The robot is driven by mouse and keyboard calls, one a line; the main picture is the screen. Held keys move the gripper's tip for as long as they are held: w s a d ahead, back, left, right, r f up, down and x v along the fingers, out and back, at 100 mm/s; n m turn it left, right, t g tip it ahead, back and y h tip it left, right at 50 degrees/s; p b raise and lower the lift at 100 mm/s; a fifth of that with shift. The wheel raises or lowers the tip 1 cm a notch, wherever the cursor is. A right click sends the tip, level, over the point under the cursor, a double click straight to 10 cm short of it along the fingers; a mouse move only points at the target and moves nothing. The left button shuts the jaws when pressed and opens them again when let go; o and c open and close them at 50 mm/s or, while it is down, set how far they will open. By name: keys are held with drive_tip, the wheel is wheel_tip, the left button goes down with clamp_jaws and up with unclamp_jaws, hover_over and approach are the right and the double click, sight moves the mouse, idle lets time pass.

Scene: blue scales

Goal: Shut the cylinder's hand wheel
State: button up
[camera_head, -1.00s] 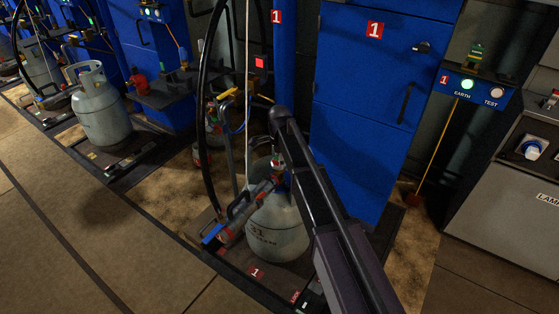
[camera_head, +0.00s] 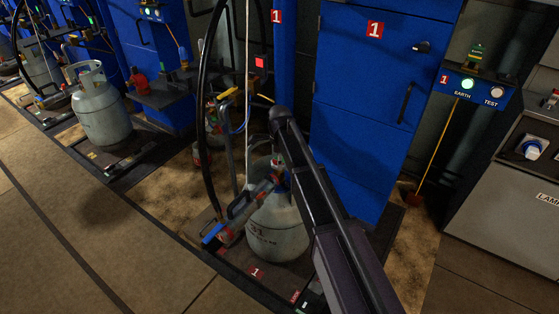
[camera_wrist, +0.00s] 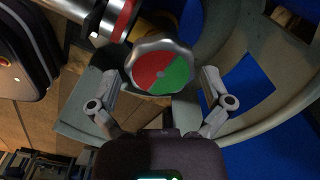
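The grey gas cylinder (camera_head: 277,232) stands on the scale (camera_head: 243,264) marked 1, in front of the blue cabinet. Its hand wheel (camera_wrist: 161,65), with a red and green face, shows in the wrist view between my gripper's fingers. My gripper (camera_wrist: 160,84) is open, with one finger on each side of the wheel's lower edge. I cannot tell whether the fingertips touch the rim. A filling head (camera_head: 240,213) with a red and grey body is at the cylinder's valve, beside the wheel.
The cylinder's collar (camera_wrist: 281,98) curves around the wheel and my gripper. A black hose (camera_head: 203,120) hangs left of the cylinder. The blue cabinet (camera_head: 365,120) stands behind. Another cylinder (camera_head: 101,112) stands at left. The floor in front is clear.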

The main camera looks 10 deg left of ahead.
drive_tip(key=shift+n, duration=0.5)
